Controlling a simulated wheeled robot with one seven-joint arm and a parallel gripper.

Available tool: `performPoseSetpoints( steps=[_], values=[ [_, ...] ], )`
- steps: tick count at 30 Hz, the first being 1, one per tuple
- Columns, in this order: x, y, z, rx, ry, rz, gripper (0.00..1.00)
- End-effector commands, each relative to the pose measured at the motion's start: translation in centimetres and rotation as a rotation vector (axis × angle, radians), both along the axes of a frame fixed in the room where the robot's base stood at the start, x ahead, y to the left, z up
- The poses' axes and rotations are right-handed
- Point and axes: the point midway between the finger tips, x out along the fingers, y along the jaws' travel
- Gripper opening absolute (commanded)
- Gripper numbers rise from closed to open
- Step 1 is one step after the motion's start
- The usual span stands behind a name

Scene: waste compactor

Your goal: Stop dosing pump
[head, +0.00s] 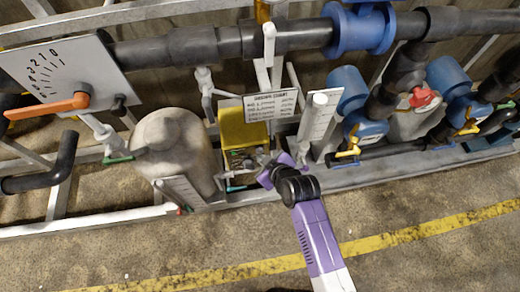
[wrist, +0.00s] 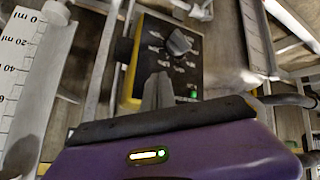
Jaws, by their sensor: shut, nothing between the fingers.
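The dosing pump (head: 240,129) is a yellow box mounted on the frame in the middle of the head view. Its dark control face (wrist: 168,58) shows in the wrist view, with a grey knob (wrist: 179,42) ringed by white marks. A small green button or light (wrist: 193,94) sits below and right of the knob. My gripper (head: 267,166) is in front of the pump's lower right side. In the wrist view my gripper (wrist: 158,82) is shut and empty, its tips over the lower part of the face, left of the green spot. Contact cannot be told.
A sign (head: 271,106) stands behind the pump, and a white graduated cylinder (head: 319,118) is close on its right. A grey tank (head: 172,153) is on the left. Blue pumps and yellow-handled valves (head: 349,148) are on the right. The floor in front is clear, with a yellow line (head: 400,235).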

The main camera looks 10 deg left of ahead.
Motion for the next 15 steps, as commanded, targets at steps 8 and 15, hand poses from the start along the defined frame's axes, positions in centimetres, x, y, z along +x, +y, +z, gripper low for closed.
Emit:
performPoseSetpoints(
  steps=[8, 15],
  values=[
    [-2.1, -0.6, 0.1, -0.003, 0.003, 0.000, 0.00],
    [-4.2, -1.3, 0.0, -0.002, 0.004, 0.000, 0.00]
  ],
)
